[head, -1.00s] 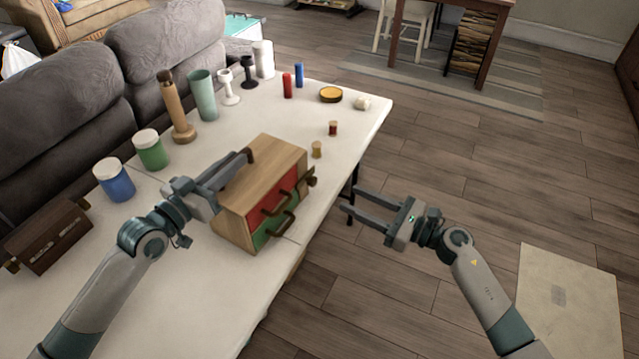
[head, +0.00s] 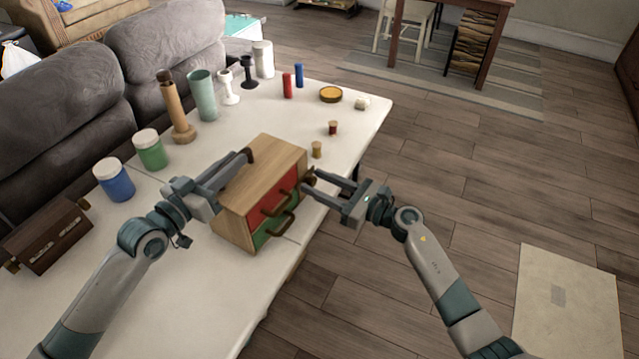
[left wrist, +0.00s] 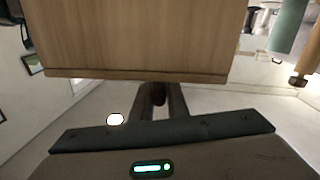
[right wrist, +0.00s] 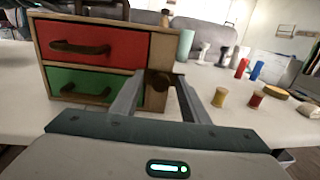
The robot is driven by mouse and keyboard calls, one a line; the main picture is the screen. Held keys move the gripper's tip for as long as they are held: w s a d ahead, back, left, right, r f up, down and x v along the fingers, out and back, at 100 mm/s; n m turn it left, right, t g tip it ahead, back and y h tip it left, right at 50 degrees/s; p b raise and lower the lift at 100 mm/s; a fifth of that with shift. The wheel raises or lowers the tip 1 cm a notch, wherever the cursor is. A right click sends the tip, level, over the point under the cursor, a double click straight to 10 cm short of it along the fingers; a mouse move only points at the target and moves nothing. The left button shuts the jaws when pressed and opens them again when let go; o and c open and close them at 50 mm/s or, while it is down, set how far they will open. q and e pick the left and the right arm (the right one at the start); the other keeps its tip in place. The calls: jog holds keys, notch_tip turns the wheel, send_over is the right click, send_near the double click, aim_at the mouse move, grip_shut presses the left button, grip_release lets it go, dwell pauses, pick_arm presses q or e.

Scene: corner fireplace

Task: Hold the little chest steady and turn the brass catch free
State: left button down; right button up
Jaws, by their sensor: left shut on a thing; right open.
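The little chest (head: 262,165) is light wood and stands on the white table, with a red drawer (right wrist: 95,45) above a green drawer (right wrist: 90,84). The brown-gold catch (right wrist: 158,82) is on the front, right of the drawers. My right gripper (head: 310,179) is open at the front right of the chest, its fingertips by the catch. In the right wrist view the catch shows between the fingers (right wrist: 158,92); whether they touch it I cannot tell.
A dark wooden box (head: 46,237), a blue jar (head: 115,182) and a green jar (head: 150,152) stand to the left. Several tall items line the sofa side. The floor (head: 450,200) to the right is open.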

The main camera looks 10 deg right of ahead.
pick_arm(q)
jog(key=shift+f, duration=0.1)
pick_arm(e)
grip_shut()
